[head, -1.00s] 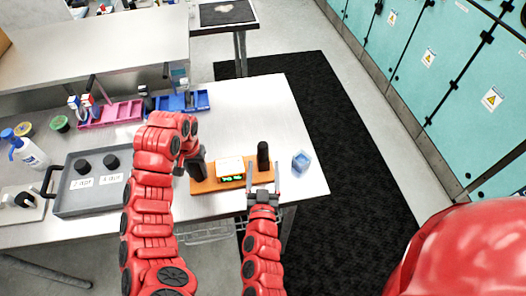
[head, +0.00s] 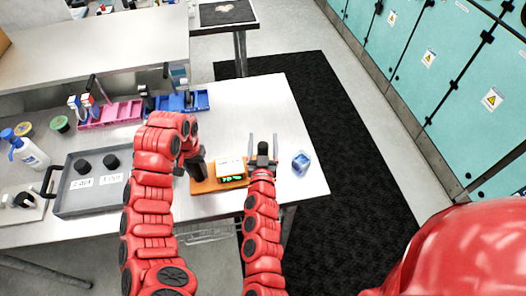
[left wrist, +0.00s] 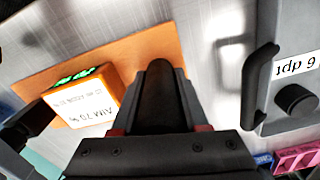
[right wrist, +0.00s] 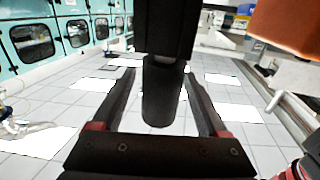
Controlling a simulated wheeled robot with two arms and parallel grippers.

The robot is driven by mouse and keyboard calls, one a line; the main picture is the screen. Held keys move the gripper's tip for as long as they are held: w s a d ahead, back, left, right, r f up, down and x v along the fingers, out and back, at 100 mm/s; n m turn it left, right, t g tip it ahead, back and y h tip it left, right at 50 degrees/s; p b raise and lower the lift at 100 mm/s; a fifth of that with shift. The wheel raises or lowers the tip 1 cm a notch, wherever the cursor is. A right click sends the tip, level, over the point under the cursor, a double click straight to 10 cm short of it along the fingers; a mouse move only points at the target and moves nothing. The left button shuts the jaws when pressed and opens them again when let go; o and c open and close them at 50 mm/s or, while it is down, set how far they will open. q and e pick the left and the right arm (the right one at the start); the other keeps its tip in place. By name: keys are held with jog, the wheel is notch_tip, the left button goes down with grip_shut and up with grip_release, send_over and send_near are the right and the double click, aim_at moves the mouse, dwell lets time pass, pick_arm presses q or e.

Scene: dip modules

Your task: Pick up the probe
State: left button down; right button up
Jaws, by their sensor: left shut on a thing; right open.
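My right gripper (head: 263,146) is open, with a finger on each side of the right handle (head: 263,150). That handle also shows between the open fingers in the right wrist view (right wrist: 162,95), apart from both.
A small blue cup (head: 301,163) stands right of the board. A grey tray (head: 70,205) with two black knobs is at the left. Pink (head: 112,112) and blue (head: 200,101) racks stand behind.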

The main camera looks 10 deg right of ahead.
grip_shut()
jog(key=shift+r, duration=0.1)
notch_tip(320, 180, up, 10)
dwell(0.6)
pick_arm(q)
jog(key=shift+c, duration=1.7)
grip_release()
